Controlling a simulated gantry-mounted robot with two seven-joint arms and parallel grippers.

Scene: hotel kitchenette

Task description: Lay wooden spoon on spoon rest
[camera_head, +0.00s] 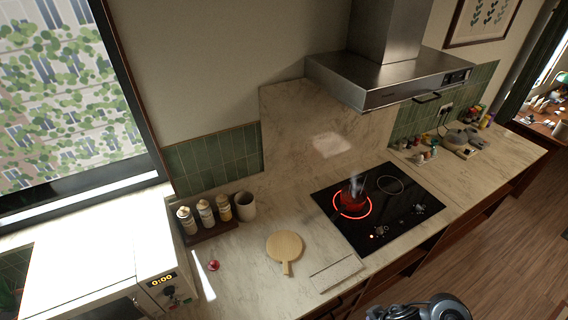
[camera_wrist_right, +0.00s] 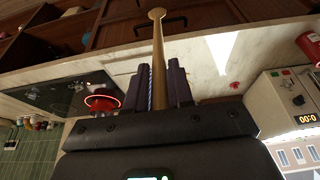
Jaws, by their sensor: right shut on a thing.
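The wooden spoon (camera_wrist_right: 158,50) is long and pale, with a small rounded end pointing away from my right gripper. My right gripper (camera_wrist_right: 158,86) is shut on the spoon between its two dark fingers. In the head view only a part of my arm shows at the bottom edge, and the spoon does not show there. A round pale wooden piece with a short handle (camera_head: 285,246) lies flat on the marble counter, left of the hob. A thin pale rectangular slab (camera_head: 338,273) lies near the counter's front edge. I cannot tell for sure which is the spoon rest. My left gripper is not in view.
The black hob (camera_head: 378,208) has a glowing red ring with a pot on it. Several bottles (camera_head: 205,212) and a cup (camera_head: 245,206) stand at the back wall. A small red thing (camera_head: 213,265) lies near the microwave (camera_head: 165,290). The range hood (camera_head: 390,78) overhangs the hob.

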